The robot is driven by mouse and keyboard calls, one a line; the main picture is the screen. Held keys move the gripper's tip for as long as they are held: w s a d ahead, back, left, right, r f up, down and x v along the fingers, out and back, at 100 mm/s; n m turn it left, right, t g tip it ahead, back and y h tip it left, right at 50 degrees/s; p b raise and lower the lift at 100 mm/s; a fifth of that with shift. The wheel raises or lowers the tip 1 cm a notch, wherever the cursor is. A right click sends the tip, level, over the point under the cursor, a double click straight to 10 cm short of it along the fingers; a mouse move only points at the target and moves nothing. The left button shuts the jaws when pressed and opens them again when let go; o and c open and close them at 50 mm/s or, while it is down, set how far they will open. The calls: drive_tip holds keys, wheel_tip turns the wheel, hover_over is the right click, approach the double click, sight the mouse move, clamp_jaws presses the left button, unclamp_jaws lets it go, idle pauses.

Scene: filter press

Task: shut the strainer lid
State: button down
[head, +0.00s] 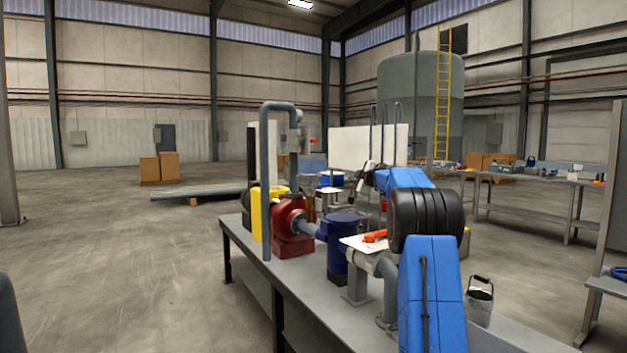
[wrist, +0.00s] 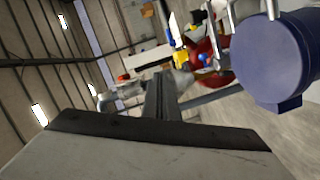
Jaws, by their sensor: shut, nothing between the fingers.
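The strainer (head: 341,250) is a dark blue upright cylinder on the bench, joined to a pipe from the red pump. Its lid (head: 341,219) looks like a flat blue disc across the top. In the wrist view the lid (wrist: 270,60) is a round blue face at the upper right with a small tab on its rim. It appears to lie flat over the body; I cannot tell whether it is fully seated. My gripper (head: 362,180) is above and behind the strainer, apart from it. In the wrist view my gripper (wrist: 160,85) is shut and empty, left of the lid.
The red pump (head: 291,225) and a tall grey bent pipe (head: 265,180) stand left of the strainer. An orange handle (head: 375,236) on a pipe is close to its right. A metal bucket (head: 479,303) stands near the bench's right edge. Open floor lies left.

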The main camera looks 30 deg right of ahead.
drive_tip(key=d+f+m+y, duration=0.1)
drive_tip(key=d+f+m, duration=0.2)
drive_tip(key=f, duration=0.1)
drive_tip(key=d+f+m+y, duration=0.1)
drive_tip(key=d+f+m, duration=0.2)
drive_tip(key=f, duration=0.2)
drive_tip(key=d+f+m+g+y, duration=0.1)
drive_tip(key=d+f+m, duration=0.1)
drive_tip(key=d+f, duration=0.2)
drive_tip(key=shift+w+f+m, duration=0.2)
drive_tip(key=shift+f+m, duration=0.2)
drive_tip(key=shift+f, duration=0.15)
drive_tip(key=shift+d+f+m, duration=0.2)
drive_tip(key=shift+f+m, duration=0.2)
drive_tip(key=shift+f, duration=0.6)
drive_tip(key=shift+f, duration=0.15)
